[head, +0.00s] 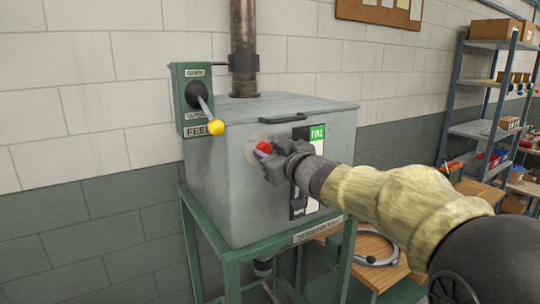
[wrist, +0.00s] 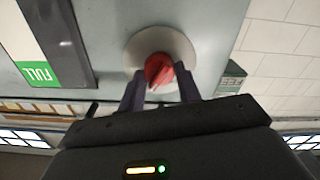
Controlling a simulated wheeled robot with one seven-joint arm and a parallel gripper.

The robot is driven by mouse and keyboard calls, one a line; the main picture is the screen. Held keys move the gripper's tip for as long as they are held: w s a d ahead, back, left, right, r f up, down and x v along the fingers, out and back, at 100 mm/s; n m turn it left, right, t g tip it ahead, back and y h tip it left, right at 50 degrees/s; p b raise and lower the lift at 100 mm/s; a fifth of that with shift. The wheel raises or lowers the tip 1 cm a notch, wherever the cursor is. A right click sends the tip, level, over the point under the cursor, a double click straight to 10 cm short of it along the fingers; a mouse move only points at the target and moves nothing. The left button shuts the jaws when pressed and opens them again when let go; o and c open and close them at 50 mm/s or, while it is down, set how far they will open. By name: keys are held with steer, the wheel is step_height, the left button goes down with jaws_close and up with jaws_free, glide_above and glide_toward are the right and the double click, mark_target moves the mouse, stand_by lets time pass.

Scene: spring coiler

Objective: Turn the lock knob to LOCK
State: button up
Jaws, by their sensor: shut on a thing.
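The red lock knob (head: 264,148) sits on the front face of the grey machine box (head: 222,168). In the wrist view the knob (wrist: 159,70) stands on a pale round plate (wrist: 150,45). My gripper (head: 272,155) reaches it from the right, and in the wrist view my gripper's two fingers (wrist: 160,88) lie on either side of the knob, shut on it. The knob's pointer and any LOCK marking cannot be read; the fingers hide part of the knob in the head view.
A level gauge with a green FULL label (head: 317,133) is right of the knob, partly behind my gripper. A lever with a yellow ball (head: 215,127) juts out at the upper left. The box stands on a green frame (head: 232,262). A shelf rack (head: 480,130) is far right.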

steer(key=n+b, duration=0.3)
steer(key=n, duration=0.4)
steer(key=shift+s+a+f, duration=0.1)
steer(key=shift+f, duration=0.05)
steer(key=n+b, duration=0.2)
steer(key=n, duration=0.2)
steer(key=shift+f+n, duration=0.1)
steer(key=shift+n, duration=0.3)
steer(key=shift+n+b, duration=0.75)
steer(key=shift+n, duration=0.85)
steer(key=o, duration=0.9)
steer(key=shift+o, duration=0.2)
steer(key=b+v, duration=0.2)
steer(key=v, duration=1.5)
steer(key=shift+s, duration=0.2)
